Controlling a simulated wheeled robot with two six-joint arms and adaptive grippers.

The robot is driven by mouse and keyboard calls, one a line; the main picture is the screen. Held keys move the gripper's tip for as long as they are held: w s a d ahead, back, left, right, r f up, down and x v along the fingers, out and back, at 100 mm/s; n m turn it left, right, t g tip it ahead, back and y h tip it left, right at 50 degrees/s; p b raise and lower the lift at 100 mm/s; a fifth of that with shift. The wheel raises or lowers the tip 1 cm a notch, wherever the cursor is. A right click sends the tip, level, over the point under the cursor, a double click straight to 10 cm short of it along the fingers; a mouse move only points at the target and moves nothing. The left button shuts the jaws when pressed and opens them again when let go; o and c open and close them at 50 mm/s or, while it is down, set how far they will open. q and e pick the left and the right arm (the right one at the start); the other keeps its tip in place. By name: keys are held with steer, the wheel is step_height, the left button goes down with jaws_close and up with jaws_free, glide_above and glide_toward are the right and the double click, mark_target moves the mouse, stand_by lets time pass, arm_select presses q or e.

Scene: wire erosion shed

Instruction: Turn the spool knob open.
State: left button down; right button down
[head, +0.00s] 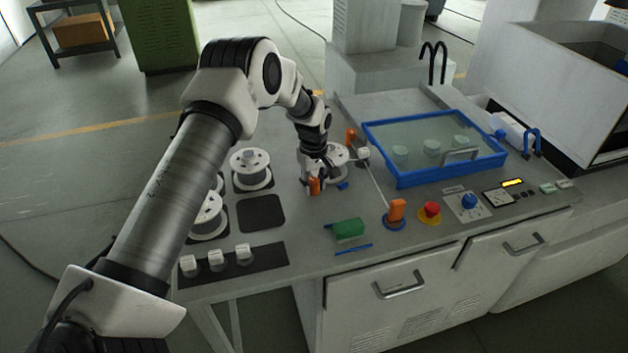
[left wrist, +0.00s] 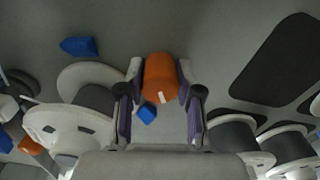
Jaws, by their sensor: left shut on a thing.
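The orange spool knob (head: 314,187) stands on the bench top just in front of a white wire spool (head: 337,156). My left gripper (head: 312,180) reaches down over the knob and partly hides it in the head view. In the left wrist view, the knob's orange handle (left wrist: 160,78) with a white mark lies between the two fingers of my left gripper (left wrist: 161,90), which is shut on it. A small blue piece (left wrist: 148,113) shows beside the handle. My right gripper is not in view.
White spools (head: 250,170) stand left of the knob, with a bare dark pad (head: 261,213) nearby. A green block (head: 349,229), another orange knob (head: 397,209) and a red button (head: 430,211) lie to the right. A blue-framed glass lid (head: 430,148) is behind.

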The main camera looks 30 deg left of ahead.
arm_select(q)
steer(key=shift+f+n+p, duration=0.1)
steer(key=shift+n+p, duration=0.3)
steer(key=shift+n, duration=0.9)
steer(key=c, duration=1.1)
jaws_free()
steer(key=o, duration=0.3)
steer(key=shift+a+f, duration=0.1)
steer(key=shift+o, duration=0.2)
steer(key=shift+a, duration=0.1)
